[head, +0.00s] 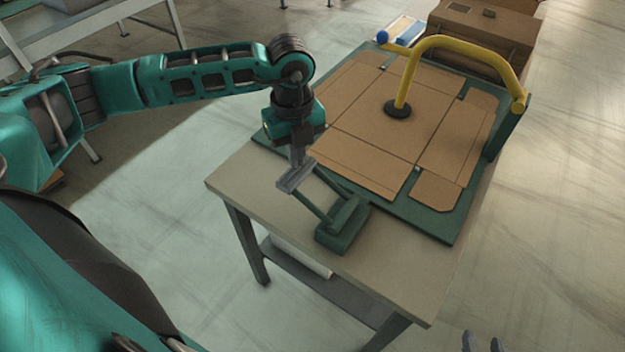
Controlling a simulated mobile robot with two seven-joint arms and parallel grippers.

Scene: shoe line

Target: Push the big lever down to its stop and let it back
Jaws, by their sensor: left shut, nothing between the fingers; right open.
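The big lever appears to be a wide grey bar (297,176) on green rods that rise from a dark green base block (342,228) at the table's near edge. My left gripper (297,163) points down at the grey bar. Its fingers are shut with nothing between them, and they overlap the bar's far side in the picture. I cannot tell whether they touch it. The bar stands out toward the near left, above the table edge. My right gripper (483,343) shows only as two separate fingertips at the bottom edge, open and empty, away from the table.
A flat cardboard blank (385,125) lies on a green board (440,228) on the table (400,268). A yellow bent tube (440,42) arches over it, with a black disc at its foot. Floor at right is clear.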

